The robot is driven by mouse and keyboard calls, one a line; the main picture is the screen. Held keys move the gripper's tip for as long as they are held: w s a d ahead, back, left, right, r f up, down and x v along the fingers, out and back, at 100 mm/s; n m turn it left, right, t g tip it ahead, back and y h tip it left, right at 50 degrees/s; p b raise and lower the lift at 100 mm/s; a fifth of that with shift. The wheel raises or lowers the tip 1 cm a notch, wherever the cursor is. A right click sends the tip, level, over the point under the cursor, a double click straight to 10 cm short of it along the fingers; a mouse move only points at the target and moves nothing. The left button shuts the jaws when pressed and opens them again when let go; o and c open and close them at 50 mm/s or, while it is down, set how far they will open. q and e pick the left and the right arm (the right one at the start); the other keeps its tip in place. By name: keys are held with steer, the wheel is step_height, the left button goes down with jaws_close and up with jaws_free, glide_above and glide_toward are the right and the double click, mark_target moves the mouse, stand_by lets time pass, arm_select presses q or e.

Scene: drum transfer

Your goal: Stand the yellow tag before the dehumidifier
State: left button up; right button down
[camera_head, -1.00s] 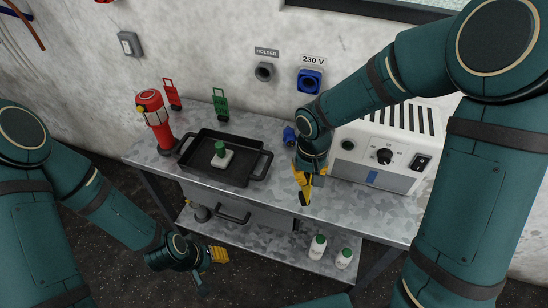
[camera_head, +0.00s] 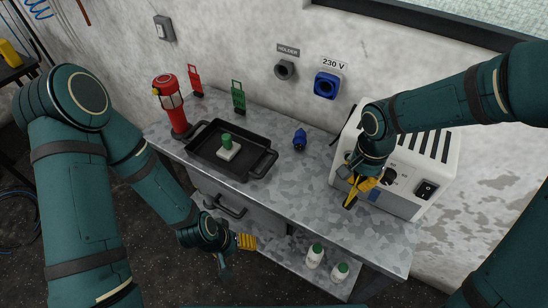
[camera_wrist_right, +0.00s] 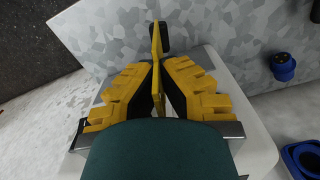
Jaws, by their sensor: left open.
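The yellow tag (camera_wrist_right: 157,52) is seen edge-on in the right wrist view, with a dark foot at its far end. My right gripper (camera_head: 362,184) is shut on it. In the head view the tag (camera_head: 352,193) hangs foot down, just before the front of the white dehumidifier (camera_head: 401,186). I cannot tell whether its foot touches the bench. The gripper hides part of the dehumidifier's front. My left gripper (camera_head: 246,242) is open and empty, low before the bench, near the lower shelf.
Two bottles (camera_head: 315,255) stand on the lower shelf. Bench before the dehumidifier is clear.

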mark_target(349, 202)
steer(key=s+d+r+m, duration=0.3)
steer(key=d+r+m, duration=0.1)
steer(key=m, duration=1.1)
steer(key=shift+s+m, duration=0.4)
step_height(349, 202, down, 10)
steer(key=b, duration=0.2)
steer(key=shift+b, duration=0.4)
steer(key=shift+f, duration=0.15)
steer(key=c, duration=1.1)
jaws_free()
steer(key=shift+c, duration=0.2)
